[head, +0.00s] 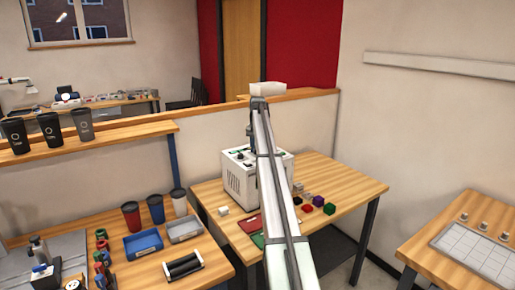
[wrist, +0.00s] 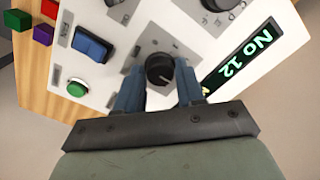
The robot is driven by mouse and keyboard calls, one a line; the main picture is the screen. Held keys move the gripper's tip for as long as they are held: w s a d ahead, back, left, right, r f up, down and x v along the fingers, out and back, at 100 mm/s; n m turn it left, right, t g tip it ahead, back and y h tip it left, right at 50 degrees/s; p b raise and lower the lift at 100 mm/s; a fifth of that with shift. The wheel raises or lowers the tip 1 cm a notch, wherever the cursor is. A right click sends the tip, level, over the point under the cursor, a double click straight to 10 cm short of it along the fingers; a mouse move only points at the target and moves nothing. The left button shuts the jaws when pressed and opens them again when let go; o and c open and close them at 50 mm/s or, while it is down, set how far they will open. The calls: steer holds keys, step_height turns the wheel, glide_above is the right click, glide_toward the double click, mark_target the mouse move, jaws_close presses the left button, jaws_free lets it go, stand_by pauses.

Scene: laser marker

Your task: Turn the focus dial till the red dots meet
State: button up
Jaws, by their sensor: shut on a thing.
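The white laser marker (head: 237,177) stands on the wooden table, partly behind my arm in the head view. In the wrist view, its white panel (wrist: 186,35) fills most of the picture. A round black dial (wrist: 160,68) with a pale pointer line sits between the two blue fingers of my gripper (wrist: 159,76), which is shut on it. The label by this dial is not readable. In the head view my arm hides the fingers and dial. No red dots can be made out in either view.
Beside the dial are a blue rocker switch (wrist: 92,43), a green button (wrist: 77,88), another knob (wrist: 216,3) and a display (wrist: 238,58) reading "No 12". Coloured blocks, including a green one (head: 329,208), lie on the table (head: 345,180) right of the marker.

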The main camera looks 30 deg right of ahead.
steer(key=c, duration=0.5)
steer(key=shift+o, duration=0.2)
steer(key=shift+n, duration=0.3)
steer(key=n, duration=0.3)
steer(key=shift+n, duration=2.5)
steer(key=o, duration=1)
steer(key=shift+o, duration=0.2)
